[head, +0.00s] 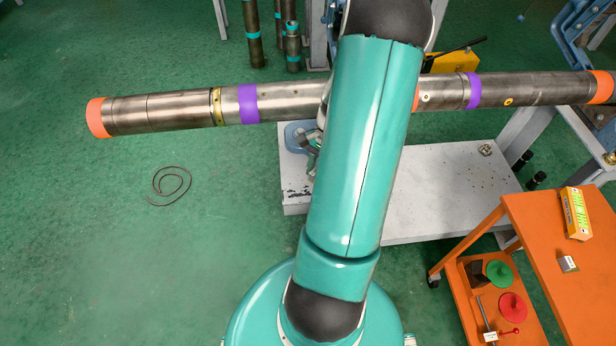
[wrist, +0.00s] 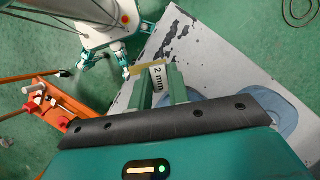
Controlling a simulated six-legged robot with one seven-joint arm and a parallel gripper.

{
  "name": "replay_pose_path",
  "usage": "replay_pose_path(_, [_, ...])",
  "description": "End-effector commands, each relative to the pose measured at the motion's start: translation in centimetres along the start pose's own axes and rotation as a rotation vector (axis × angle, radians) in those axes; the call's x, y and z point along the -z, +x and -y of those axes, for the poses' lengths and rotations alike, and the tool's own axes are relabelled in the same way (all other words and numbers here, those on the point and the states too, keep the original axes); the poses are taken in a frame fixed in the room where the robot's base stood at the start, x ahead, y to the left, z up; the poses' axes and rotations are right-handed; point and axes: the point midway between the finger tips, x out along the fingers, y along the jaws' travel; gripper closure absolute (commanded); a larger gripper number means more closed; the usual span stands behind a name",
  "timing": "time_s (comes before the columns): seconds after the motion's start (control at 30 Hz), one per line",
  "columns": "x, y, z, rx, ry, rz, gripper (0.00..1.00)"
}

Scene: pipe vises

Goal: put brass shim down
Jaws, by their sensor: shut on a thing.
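In the wrist view my gripper (wrist: 159,82) is shut on the brass shim (wrist: 149,67). The shim shows as a small tan-yellow strip at the fingertips, with a white "2 mm" label on it between the two green fingers. The shim is over the white, chipped table top; I cannot tell whether it touches it. In the head view my arm hides the fingertips and the shim.
A long steel pipe (head: 180,109) with orange ends and purple bands runs across above the white table (head: 450,190). An orange cart (head: 545,250) at lower right carries a yellow level (head: 576,213) and a small metal block (head: 567,264). A dark cord (head: 171,186) lies on the green floor.

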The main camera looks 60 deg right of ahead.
Motion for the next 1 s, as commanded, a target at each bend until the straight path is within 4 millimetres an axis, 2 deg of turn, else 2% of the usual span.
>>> replay_pose_path(0.3, [0.0, 2.8, 2.1, 0.0, -0.002, 0.001, 1.0])
replay_pose_path(0.5, [1.1, 5.3, 2.0, 0.0, 0.001, 0.001, 1.0])
replay_pose_path(0.87, [1.3, 5.6, 2.0, 0.0, 0.0, -0.001, 1.0])
replay_pose_path(0.9, [1.3, 5.5, 2.0, 0.001, 0.0, -0.001, 0.75])
replay_pose_path(0.97, [1.3, 5.5, 2.0, 0.001, 0.0, -0.001, 0.63])
replay_pose_path(1.0, [1.3, 5.5, 2.0, 0.001, 0.0, -0.001, 0.61])
